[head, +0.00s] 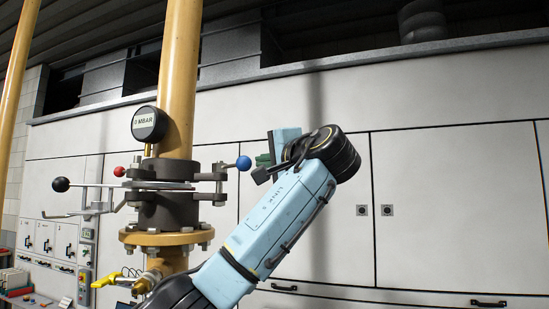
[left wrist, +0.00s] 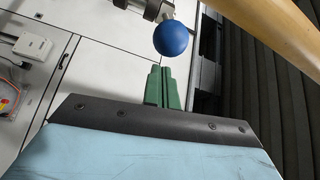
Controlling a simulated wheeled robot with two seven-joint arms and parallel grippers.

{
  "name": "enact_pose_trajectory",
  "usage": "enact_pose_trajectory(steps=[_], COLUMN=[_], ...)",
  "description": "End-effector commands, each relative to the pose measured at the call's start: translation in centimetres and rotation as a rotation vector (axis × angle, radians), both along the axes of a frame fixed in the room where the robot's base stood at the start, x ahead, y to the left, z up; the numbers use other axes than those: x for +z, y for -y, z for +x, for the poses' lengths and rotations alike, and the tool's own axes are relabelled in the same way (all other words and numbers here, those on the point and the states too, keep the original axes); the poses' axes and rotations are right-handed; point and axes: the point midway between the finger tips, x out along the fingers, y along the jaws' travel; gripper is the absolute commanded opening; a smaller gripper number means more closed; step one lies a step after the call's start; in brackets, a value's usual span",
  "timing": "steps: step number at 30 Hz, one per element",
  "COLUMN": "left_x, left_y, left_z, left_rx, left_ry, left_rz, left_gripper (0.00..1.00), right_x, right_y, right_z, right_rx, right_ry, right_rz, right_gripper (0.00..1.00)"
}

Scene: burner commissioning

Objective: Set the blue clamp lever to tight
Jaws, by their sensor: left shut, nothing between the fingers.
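The blue clamp lever ends in a blue ball knob (head: 243,163) on the right side of the dark pipe clamp (head: 170,180). Its short metal arm points right, roughly level. In the left wrist view the blue knob (left wrist: 170,38) is just beyond the fingertips, with a gap showing between them. My left gripper (head: 262,160) is just right of the knob, its green fingers partly hidden by its own wrist. In the left wrist view its green fingers (left wrist: 162,72) are together and empty. My right gripper is not in view.
A yellow pipe (head: 179,80) rises through the clamp, with a gauge (head: 149,123) marked MBAR above. A red knob (head: 119,171) and a black knob (head: 60,184) are on the left. A yellow handle (head: 108,280) is below. White cabinets (head: 455,200) stand behind.

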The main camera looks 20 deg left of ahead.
Motion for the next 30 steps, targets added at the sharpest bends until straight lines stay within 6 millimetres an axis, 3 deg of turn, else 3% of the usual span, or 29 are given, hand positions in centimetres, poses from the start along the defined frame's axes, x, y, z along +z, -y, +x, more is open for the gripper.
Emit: enact_pose_trajectory(steps=[7,20,30], left_x=[-0.2,-0.3,-0.5], left_y=[-0.3,-0.4,-0.1], left_z=[-1.3,-1.5,-1.9], left_rx=[0.000,0.000,-0.107], left_ry=[0.000,-0.001,0.001], left_rz=[0.000,0.000,-0.002], left_gripper=[0.00,0.00,0.00], right_x=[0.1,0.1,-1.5], right_y=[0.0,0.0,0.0], right_z=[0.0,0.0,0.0], right_rx=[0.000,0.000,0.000], right_ry=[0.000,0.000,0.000], right_rz=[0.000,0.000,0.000], right_gripper=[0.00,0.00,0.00])
